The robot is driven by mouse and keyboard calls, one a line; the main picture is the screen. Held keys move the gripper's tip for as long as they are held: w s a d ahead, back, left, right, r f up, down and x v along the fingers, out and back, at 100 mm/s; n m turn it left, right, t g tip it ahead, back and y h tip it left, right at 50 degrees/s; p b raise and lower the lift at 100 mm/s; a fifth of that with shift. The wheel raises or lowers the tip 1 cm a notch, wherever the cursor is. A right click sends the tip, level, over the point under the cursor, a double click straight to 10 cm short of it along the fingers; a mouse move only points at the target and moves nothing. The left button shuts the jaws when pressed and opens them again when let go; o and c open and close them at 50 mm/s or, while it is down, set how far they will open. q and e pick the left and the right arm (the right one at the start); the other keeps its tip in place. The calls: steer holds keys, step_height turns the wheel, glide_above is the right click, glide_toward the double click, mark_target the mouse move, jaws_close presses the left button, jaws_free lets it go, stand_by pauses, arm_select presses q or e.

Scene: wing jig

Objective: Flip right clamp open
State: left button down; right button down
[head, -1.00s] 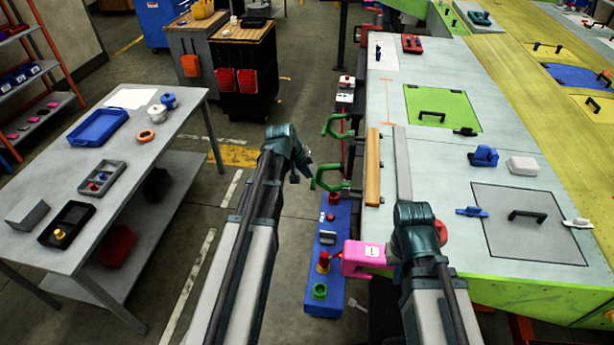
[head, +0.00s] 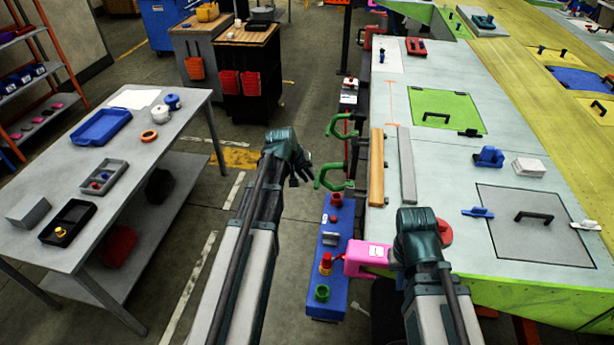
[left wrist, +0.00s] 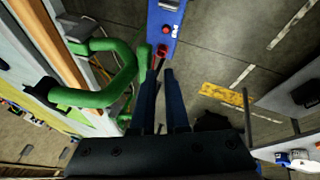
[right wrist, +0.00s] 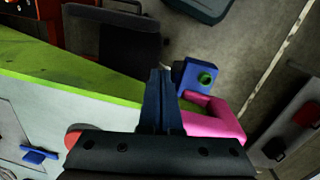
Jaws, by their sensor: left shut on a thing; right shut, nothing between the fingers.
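The pink clamp (head: 368,256) sits at the near left edge of the wing table. It also shows in the right wrist view (right wrist: 215,122), right of the fingers. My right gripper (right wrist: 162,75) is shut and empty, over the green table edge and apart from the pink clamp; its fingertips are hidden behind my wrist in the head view. Two green C-shaped clamps (head: 335,178) stand along the table's left side; one fills the left of the left wrist view (left wrist: 100,92). My left gripper (head: 308,172) is beside the nearer one. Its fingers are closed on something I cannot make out.
A blue strip (head: 334,225) with knobs and buttons lies low, left of the wing table. A red disc (head: 446,232) is beside my right wrist. A grey side table (head: 170,165) with trays stands at left. Open floor lies between it and my left arm.

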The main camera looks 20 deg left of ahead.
arm_select(q)
steer(key=shift+s+d+f, duration=0.15)
steer(key=shift+s+f, duration=0.05)
steer(key=shift+f, duration=0.05)
steer(key=s+a+r+p, duration=0.5)
steer(key=a+r+p, duration=0.3)
steer(key=shift+r, duration=0.15)
steer(key=shift+a, duration=0.15)
stand_by(0.5)
